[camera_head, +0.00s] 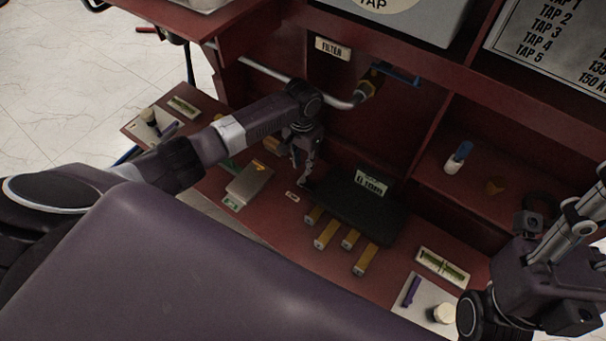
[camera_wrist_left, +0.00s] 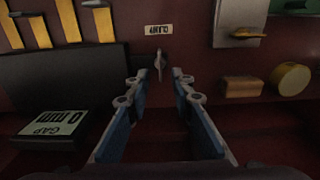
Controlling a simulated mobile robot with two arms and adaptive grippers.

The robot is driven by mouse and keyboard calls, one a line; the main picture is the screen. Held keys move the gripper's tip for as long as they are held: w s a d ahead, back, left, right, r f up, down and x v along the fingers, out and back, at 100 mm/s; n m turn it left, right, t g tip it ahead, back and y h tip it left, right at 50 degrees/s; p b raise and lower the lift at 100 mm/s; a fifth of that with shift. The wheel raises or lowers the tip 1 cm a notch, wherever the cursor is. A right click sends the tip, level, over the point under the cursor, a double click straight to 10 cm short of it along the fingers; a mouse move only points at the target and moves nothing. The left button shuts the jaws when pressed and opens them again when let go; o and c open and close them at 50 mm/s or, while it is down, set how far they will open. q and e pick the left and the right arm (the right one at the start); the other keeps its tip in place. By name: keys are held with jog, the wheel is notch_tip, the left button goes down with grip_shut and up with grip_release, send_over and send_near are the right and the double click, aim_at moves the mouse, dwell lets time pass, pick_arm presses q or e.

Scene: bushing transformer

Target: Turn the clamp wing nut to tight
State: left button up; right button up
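In the left wrist view, the clamp wing nut (camera_wrist_left: 161,66) is a small, narrow dark-grey piece standing near the white CLAMP label (camera_wrist_left: 158,30). My left gripper (camera_wrist_left: 160,77) is open, with blue-padded fingers spread on either side of the nut's line. The nut shows between and slightly beyond the fingertips; I cannot tell whether they touch it. In the head view, my left gripper (camera_head: 303,168) points down at the red bench beside the black block (camera_head: 350,211), and largely hides the nut. My right arm is at the lower right; its fingers are not clear.
The black block (camera_wrist_left: 60,72) with a "0 mm GAP" sign (camera_wrist_left: 55,123) lies beside the gripper. Several yellow bars (camera_head: 327,233) extend from it. A grey metal plate (camera_head: 249,180) lies left of the CLAMP label. A silver pipe (camera_head: 338,103) runs behind the left gripper.

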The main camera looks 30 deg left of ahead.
aim_at(303, 175)
pick_arm(q)
notch_tip(303, 175, down, 5)
jog(key=b, duration=0.2)
jog(key=shift+f+b, duration=0.2)
jog(key=shift+b, duration=0.15)
grip_shut()
